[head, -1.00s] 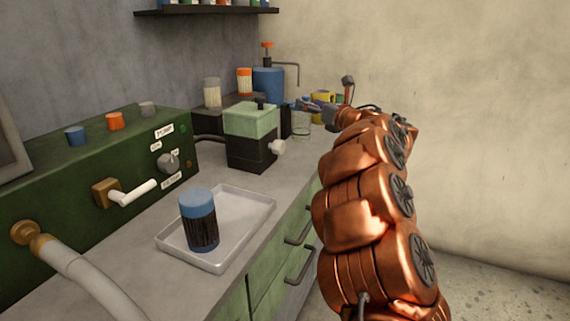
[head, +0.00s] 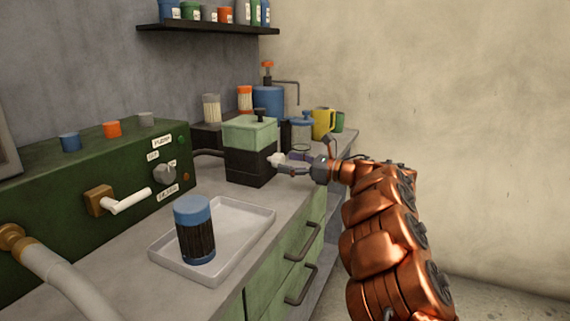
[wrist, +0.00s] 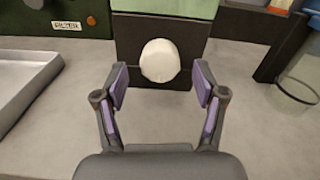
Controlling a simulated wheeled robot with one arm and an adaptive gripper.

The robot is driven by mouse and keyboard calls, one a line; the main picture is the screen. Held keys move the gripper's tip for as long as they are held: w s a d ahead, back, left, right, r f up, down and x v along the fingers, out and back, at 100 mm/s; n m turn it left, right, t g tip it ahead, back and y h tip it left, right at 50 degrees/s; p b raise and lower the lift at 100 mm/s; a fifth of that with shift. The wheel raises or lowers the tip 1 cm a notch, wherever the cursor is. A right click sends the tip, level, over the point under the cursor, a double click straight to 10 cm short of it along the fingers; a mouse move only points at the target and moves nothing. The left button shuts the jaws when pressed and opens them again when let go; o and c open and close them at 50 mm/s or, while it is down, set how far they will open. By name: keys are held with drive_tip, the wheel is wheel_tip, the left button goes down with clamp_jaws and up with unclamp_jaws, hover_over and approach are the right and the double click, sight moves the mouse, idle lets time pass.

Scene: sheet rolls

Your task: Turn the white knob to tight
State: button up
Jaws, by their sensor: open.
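The white knob (wrist: 160,60) sticks out from the dark lower part of the green-topped box (head: 250,150). In the wrist view it sits centred just beyond the fingertips of my gripper (wrist: 159,86). The gripper is open, with one purple-padded finger on each side and bare counter between them. In the head view my gripper (head: 293,165) is level with the knob (head: 277,159), on its right side, and partly overlaps it. I cannot tell whether the fingers touch it. No mark for tight is readable on the knob.
A metal tray (head: 262,212) holds a blue-capped jar (head: 196,232) on the counter. The green panel (head: 50,187) with a grey dial (head: 164,173) stands at left. A glass vessel (wrist: 295,92) stands right of the box. A yellow mug (head: 323,123) is behind the gripper.

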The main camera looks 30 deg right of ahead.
drive_tip(key=shift+x, duration=0.75)
drive_tip(key=shift+c, duration=0.2)
drive_tip(key=c, duration=1.1)
